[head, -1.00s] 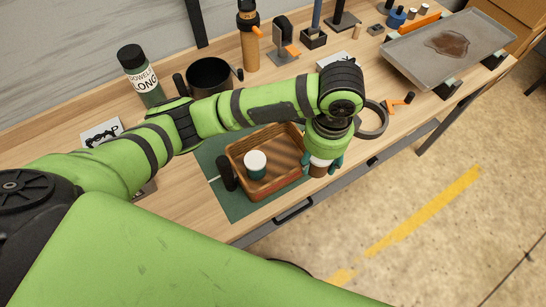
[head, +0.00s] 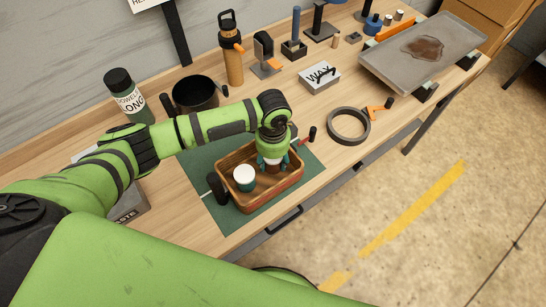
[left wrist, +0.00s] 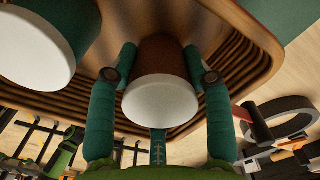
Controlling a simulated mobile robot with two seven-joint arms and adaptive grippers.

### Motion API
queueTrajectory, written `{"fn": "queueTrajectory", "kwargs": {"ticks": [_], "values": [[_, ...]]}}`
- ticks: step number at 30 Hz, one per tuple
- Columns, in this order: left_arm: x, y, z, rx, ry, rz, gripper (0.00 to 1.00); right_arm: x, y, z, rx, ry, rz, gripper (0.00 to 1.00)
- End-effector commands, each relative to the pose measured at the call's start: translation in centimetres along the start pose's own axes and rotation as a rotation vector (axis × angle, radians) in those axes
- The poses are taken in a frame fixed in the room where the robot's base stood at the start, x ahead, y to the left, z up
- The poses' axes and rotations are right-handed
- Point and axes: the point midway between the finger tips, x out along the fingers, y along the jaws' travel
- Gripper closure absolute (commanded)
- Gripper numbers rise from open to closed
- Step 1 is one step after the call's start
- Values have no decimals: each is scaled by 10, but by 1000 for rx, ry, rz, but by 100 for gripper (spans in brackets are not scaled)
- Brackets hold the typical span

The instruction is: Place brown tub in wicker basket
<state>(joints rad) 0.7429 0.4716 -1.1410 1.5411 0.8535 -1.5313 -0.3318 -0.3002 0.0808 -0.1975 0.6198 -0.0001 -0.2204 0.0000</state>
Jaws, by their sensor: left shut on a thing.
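My left gripper (head: 272,163) is over the right part of the wicker basket (head: 262,199) in the head view, fingers pointing down. The tub's white lid faces the wrist camera. The tub is within the basket's outline, with the slatted basket wall (left wrist: 235,40) behind it. I cannot tell whether it touches the basket floor. In the head view the gripper mostly hides the tub. My right gripper is not in view.
A green tub with a white lid (head: 244,177) stands in the basket, left of the gripper. The basket is on a green mat (head: 196,167). A black pot (head: 196,95), a wax box (head: 320,77), a black ring (head: 348,126) and a metal tray (head: 400,66) are nearby.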

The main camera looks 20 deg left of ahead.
Motion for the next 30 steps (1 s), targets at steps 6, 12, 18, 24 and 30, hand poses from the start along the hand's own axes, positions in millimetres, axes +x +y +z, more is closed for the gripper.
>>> {"fn": "queueTrajectory", "kwargs": {"ticks": [6, 12, 18, 24, 30], "values": [[2, 0, -1, 1, 2, -1, 84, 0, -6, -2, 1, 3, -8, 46], [6, 0, -1, 1, 2, 0, 84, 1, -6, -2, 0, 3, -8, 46], [5, 0, -1, 1, 2, 0, 26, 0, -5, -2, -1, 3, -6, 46], [4, 0, -1, 1, 2, -1, 26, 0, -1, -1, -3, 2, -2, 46], [-14, -1, -2, 2, 5, -3, 26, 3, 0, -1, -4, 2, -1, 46]]}}
